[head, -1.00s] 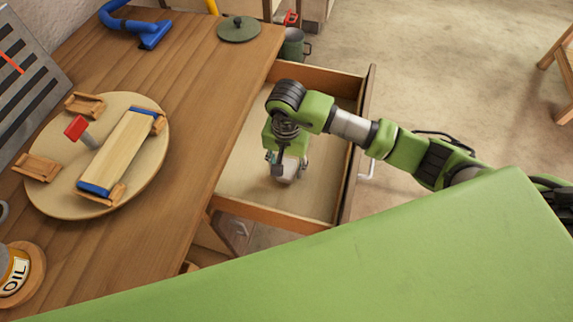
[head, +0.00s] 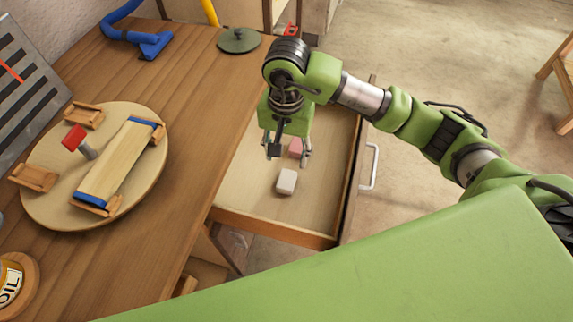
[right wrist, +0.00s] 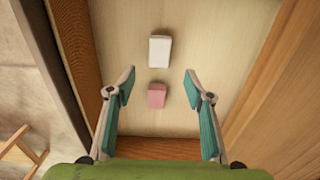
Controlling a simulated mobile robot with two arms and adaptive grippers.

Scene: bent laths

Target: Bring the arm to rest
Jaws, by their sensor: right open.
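My right gripper (head: 288,157) hangs over the open drawer, pointing down, with its fingers apart and nothing between them. In the right wrist view its two teal-padded fingers (right wrist: 160,88) stand wide open above the drawer floor. A white block (head: 287,181) lies on the drawer floor, and it also shows in the right wrist view (right wrist: 160,50). A pink block (head: 295,147) lies behind it, partly hidden by the gripper in the head view; it shows in the right wrist view (right wrist: 157,95). The gripper is above both blocks and apart from them. My left gripper is not in view.
The open drawer (head: 270,229) has a white handle (head: 370,167). On the wooden table (head: 190,120) stand a round board (head: 45,210) holding a lath in wooden holders, a green lid (head: 239,41), a blue clamp-like tool (head: 150,42) and an oil can (head: 10,283).

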